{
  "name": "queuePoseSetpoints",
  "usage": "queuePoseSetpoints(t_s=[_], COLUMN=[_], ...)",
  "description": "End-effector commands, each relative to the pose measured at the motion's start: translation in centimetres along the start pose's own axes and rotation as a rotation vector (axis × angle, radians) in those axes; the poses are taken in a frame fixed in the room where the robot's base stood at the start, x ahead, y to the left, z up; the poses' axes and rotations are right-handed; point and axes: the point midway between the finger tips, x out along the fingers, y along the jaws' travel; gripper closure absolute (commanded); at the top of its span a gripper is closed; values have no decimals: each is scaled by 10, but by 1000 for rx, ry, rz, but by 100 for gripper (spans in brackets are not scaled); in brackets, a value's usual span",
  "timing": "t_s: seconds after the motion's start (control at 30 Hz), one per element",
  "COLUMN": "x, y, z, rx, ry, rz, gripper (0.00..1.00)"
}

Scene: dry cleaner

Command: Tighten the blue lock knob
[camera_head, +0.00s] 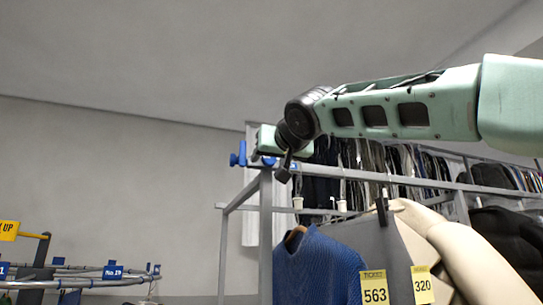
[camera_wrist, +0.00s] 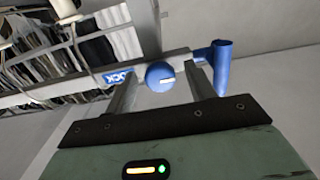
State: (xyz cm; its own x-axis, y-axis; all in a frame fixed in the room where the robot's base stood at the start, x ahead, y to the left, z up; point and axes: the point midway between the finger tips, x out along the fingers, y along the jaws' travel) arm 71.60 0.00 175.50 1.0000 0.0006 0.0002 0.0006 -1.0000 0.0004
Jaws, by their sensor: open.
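The blue lock knob (camera_wrist: 160,76) is round with a small white mark on its face. It sits on a grey rail in the wrist view, beside a blue label (camera_wrist: 118,78) whose letters look upside down. My gripper (camera_wrist: 161,80) is open, with one finger to each side of the knob in the picture. I cannot tell whether either finger touches it. In the head view my gripper (camera_head: 268,143) is at the top left corner of the grey rack (camera_head: 265,225).
A blue cylindrical piece (camera_wrist: 222,65) stands at the rail end, close to the right finger in the wrist view. A blue sweater (camera_head: 318,268) and pale garments hang below my arm. A round rail (camera_head: 75,281) with blue tags is at lower left.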

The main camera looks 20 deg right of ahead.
Motion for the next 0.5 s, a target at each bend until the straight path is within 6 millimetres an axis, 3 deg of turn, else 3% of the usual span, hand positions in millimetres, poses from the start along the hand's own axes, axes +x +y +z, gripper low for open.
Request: queuePoseSetpoints(t_s=[0.1,0.27,0.5], x=[0,0,0], y=[0,0,0], z=[0,0,1], rx=[0,0,10], ry=[0,0,0], rz=[0,0,0], gripper=[45,89,88])
